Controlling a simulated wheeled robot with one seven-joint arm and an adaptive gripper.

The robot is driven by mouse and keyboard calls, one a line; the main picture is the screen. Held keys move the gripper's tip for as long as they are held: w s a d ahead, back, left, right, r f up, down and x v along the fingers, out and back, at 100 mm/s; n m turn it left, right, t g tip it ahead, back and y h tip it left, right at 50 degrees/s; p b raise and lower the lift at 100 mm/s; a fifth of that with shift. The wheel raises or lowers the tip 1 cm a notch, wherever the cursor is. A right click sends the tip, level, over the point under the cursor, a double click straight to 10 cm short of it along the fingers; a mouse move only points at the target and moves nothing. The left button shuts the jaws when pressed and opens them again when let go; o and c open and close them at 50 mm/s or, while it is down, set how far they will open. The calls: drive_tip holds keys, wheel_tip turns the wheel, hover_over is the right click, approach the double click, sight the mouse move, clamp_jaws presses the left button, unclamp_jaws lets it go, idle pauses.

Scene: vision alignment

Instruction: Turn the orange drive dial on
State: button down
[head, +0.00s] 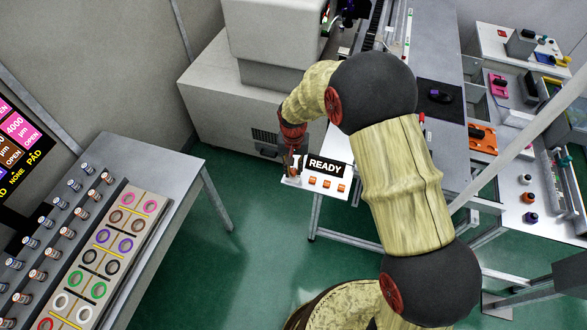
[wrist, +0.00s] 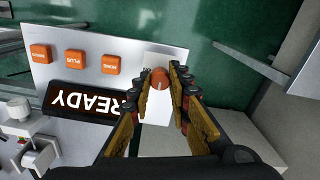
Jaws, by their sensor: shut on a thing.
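The orange drive dial (wrist: 160,78) sits on a white panel (wrist: 80,88), beside the row of orange buttons. My gripper (wrist: 170,76) is over the dial with one finger on each side of it, shut on it. In the head view my gripper (head: 292,162) is at the left end of the panel, and the dial is hidden there. The black display (wrist: 95,101) reads READY, upside down in the wrist view. It also shows upright in the head view (head: 326,166).
Several orange buttons (wrist: 75,60) lie close beside the dial. A grey machine (head: 240,100) stands behind the panel. A table with coloured rings (head: 112,240) is at the left, and a workbench (head: 515,190) at the right. Green floor (head: 250,240) is open in front.

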sight(293, 170)
drive_tip(key=shift+m, duration=0.3)
drive_tip(key=c, duration=1.7)
unclamp_jaws()
drive_tip(key=shift+o, duration=0.2)
wheel_tip(293, 170, up, 12)
